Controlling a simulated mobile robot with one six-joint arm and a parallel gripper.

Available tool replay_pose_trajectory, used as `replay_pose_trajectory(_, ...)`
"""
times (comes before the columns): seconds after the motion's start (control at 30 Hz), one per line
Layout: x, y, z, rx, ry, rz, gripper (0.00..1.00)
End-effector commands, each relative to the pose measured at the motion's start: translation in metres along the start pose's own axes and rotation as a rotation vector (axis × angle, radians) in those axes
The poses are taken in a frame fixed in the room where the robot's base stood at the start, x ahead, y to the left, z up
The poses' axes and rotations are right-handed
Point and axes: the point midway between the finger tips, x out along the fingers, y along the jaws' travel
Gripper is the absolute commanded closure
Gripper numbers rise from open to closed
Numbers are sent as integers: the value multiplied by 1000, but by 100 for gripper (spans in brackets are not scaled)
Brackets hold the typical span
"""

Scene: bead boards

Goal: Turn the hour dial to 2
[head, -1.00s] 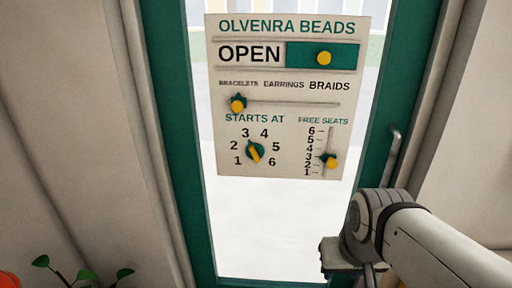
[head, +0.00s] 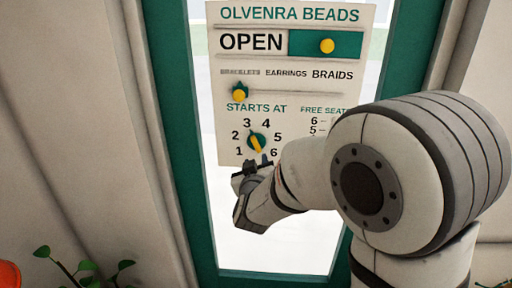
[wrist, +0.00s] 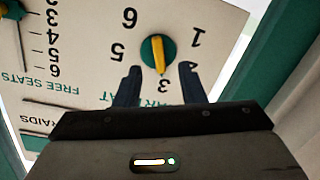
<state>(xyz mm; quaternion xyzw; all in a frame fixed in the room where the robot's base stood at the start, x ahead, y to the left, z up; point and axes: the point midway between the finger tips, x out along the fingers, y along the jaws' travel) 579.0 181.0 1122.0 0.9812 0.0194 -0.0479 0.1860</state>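The hour dial (head: 257,142) is a round green knob with a yellow bar, under "STARTS AT" on the white sign (head: 225,110), ringed by numbers 1 to 6. In the wrist view the dial (wrist: 158,54) appears upside down, and one end of its yellow bar lies toward the 3. My gripper (head: 250,168) is just below the dial in the head view. In the wrist view my gripper (wrist: 160,76) is open, with a finger on each side of the bar's line and nothing between them. The right finger covers the 2. I cannot tell whether the fingers touch the sign.
The sign hangs on a green-framed glass door (head: 174,130). It also bears an OPEN slider (head: 327,46), a class slider (head: 239,93) at the left end of its slot, and a free seats slider, hidden by my arm in the head view. A plant (head: 85,268) stands lower left.

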Motion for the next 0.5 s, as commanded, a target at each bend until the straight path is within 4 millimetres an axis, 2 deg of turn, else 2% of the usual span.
replay_pose_trajectory(0.1, 2, -7, -1, -42, 46, 58, 64)
replay_pose_trajectory(0.27, 9, -7, -5, -62, 69, 94, 64)
replay_pose_trajectory(0.5, 45, -2, -9, -61, 69, 95, 64)
